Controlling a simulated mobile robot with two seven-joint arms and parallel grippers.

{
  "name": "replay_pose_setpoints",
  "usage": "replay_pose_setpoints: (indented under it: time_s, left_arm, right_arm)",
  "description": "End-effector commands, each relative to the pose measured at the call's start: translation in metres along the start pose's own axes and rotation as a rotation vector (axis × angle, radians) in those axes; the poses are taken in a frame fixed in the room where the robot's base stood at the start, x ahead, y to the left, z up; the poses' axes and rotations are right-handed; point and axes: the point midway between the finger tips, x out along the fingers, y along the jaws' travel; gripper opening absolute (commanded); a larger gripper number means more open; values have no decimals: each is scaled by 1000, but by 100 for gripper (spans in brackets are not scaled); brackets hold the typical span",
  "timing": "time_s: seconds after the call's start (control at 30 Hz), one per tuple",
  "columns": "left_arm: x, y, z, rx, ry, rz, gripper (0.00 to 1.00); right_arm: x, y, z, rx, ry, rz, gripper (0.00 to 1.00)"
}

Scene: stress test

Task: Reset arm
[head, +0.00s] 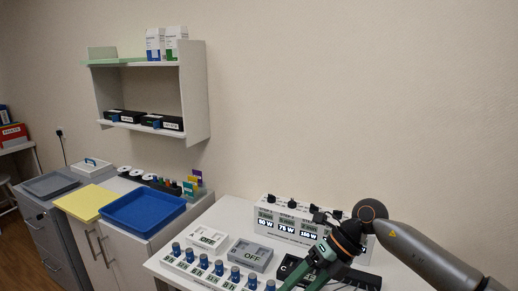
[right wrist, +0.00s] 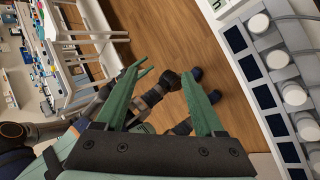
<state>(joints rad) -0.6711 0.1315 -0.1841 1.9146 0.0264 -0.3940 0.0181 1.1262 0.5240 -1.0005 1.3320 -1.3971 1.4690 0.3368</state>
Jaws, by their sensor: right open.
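My right arm comes in from the right in the head view and bends down over the white table (head: 222,222). The green right gripper is at the bottom edge of that view, with its fingertips cut off or unclear. In the right wrist view, my right gripper (right wrist: 165,76) has its two green fingers spread apart with nothing between them. Wooden floor shows beyond the fingers. My left gripper is not in view.
A meter panel (head: 285,222) and an "OFF" switch box (head: 250,255) stand on the table near my right arm. A blue tray (head: 143,211) sits on the cabinet to the left. A wall shelf (head: 195,92) hangs above.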

Motion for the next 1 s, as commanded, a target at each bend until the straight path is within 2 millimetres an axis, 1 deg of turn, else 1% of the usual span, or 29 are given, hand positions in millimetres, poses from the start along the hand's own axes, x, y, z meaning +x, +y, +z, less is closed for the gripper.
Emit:
replay_pose_setpoints:
  time_s: [0.03, 0.07, 0.1, 0.2, 0.3, 0.33, 0.4, 0.47, 0.57, 0.67, 0.7, 0.77, 0.8, 0.87, 0.9, 0.97, 1.0]
  left_arm:
    - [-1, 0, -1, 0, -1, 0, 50]
    - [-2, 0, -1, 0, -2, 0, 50]
    - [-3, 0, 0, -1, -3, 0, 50]
    - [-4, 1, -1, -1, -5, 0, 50]
    - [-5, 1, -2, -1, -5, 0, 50]
    - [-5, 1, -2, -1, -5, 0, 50]
    - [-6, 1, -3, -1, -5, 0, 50]
    - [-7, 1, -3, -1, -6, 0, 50]
    - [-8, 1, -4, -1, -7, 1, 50]
    - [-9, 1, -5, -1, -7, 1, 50]
    - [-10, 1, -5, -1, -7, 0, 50]
    - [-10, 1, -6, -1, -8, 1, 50]
    - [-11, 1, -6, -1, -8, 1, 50]
    - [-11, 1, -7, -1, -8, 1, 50]
    - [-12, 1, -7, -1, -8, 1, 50]
    - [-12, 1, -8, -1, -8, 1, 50]
    - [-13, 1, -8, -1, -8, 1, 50]
  right_arm:
    - [24, 19, -6, 8, -5, 127, 70]
    - [34, 31, -8, 17, -18, 204, 70]
    - [46, 47, -10, 35, -38, 307, 70]
    - [63, 81, -13, 114, -101, 557, 70]
    - [67, 104, -12, 237, -180, 789, 70]
    - [66, 108, -11, 282, -208, 853, 70]
    - [63, 111, -8, 401, -274, 994, 70]
    - [59, 107, -5, 519, -335, 1101, 70]
    - [54, 86, -2, 743, -441, 1251, 70]
    - [55, 49, -5, 997, -552, 1359, 70]
    - [57, 32, -9, 1106, -596, 1390, 70]
    - [64, 2, -19, 1276, -660, 1421, 70]
    - [69, -18, -28, 1394, -701, 1433, 70]
    - [81, -49, -47, 1575, -761, 1434, 70]
    - [90, -69, -63, 1699, -797, 1425, 70]
    - [106, -98, -91, 1884, -848, 1396, 70]
    - [116, -115, -112, 2005, -876, 1370, 70]
